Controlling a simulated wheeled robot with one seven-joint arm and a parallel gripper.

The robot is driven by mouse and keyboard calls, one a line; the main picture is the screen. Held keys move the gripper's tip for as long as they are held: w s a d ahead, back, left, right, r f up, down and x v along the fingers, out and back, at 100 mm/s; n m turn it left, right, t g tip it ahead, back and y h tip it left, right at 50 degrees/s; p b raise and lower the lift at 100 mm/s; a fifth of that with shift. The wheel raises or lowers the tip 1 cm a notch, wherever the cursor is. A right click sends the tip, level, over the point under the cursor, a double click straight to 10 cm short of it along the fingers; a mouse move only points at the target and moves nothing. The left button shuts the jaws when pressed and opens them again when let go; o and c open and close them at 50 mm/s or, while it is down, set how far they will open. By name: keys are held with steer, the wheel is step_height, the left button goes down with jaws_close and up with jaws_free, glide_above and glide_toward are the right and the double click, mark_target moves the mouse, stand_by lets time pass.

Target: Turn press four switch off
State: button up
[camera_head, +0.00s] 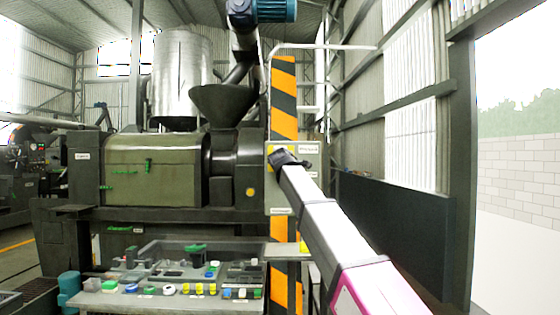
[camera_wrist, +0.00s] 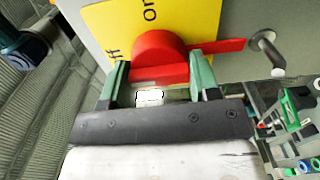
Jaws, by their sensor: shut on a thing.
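The switch is a red rotary knob (camera_wrist: 158,45) with a flat red bar, on a yellow plate (camera_wrist: 205,18) in the wrist view. Letters "on" show at the plate's top and "ff" at its left. The bar's free end points right, towards a metal pin. My gripper (camera_wrist: 160,66) is shut on the red switch, one green finger at each side of its lower part. In the head view my gripper (camera_head: 287,157) is at a grey switch box (camera_head: 306,148) on the striped post and hides the knob. The box's label is too small to read.
A metal pin or padlock stem (camera_wrist: 268,50) sticks out right of the bar. In the head view, a green press (camera_head: 150,170) stands left of the striped post (camera_head: 283,85). A bench (camera_head: 170,303) with several small parts is below. A dark panel (camera_head: 395,225) stands right.

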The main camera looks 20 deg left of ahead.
stand_by(0.3)
steer(key=o, duration=0.9)
steer(key=shift+s, duration=0.15)
steer(key=v, duration=1)
steer(key=shift+s, duration=0.3)
